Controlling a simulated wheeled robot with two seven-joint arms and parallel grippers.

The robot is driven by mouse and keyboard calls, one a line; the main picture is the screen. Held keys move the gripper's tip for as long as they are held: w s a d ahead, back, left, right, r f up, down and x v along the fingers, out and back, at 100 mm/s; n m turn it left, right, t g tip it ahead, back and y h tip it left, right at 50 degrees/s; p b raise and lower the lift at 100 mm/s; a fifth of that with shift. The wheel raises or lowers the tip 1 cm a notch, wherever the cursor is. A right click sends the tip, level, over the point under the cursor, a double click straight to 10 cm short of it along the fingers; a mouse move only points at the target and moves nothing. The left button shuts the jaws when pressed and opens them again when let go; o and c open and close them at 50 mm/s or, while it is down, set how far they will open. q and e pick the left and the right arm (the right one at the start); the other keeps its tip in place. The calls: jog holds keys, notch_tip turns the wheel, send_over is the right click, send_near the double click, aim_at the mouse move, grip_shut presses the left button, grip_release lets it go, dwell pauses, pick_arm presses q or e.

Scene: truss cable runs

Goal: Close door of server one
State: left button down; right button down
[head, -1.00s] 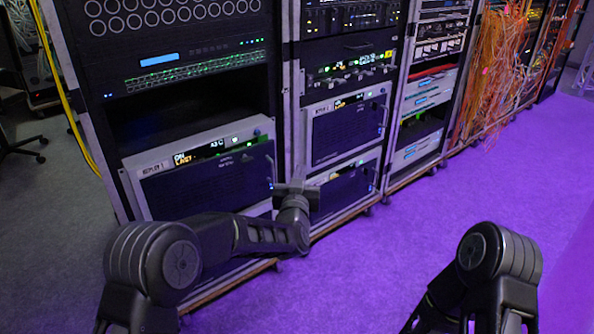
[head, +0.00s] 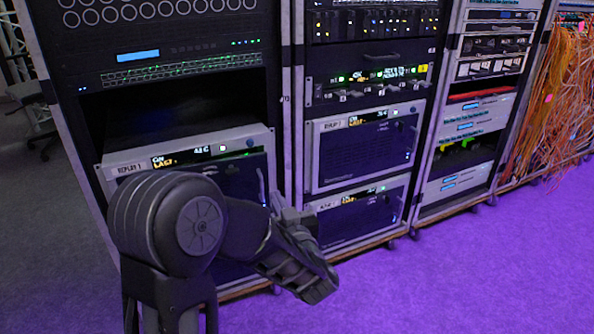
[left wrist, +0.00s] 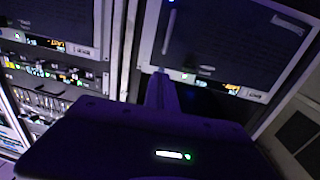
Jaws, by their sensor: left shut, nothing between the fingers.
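The server labelled like REPLAY 1 (head: 128,166) sits low in the left rack, with a lit display and a dark front door (head: 237,172) with a handle on its right side. My left arm hides the lower left of that door. The door looks shut or nearly so; I cannot tell whether it is flush. My left gripper (head: 281,203) is shut and empty, just right of the door's handle edge. In the left wrist view the picture is turned over, and the gripper finger (left wrist: 161,93) reaches towards a dark door (left wrist: 230,40) with a handle. Contact cannot be told. My right gripper is out of view.
The middle rack holds two similar servers, an upper one (head: 365,150) and a lower one (head: 360,212). Racks farther right carry hanging orange cables (head: 565,95). A chair (head: 35,110) stands at far left. The purple-lit floor (head: 470,280) in front is clear.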

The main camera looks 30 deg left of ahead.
pick_arm(q)
jog(key=shift+a, duration=0.1)
jog(key=p, duration=0.4)
send_near(260, 163)
jog(key=b+x, duration=0.2)
jog(key=x, duration=0.4)
jog(key=shift+s+f+b, duration=0.1)
jog(key=shift+f+b, duration=0.1)
jog(key=shift+b, duration=0.2)
jog(key=shift+w+a+r, duration=0.15)
jog(key=shift+w+a, duration=0.15)
jog(key=shift+a, duration=0.1)
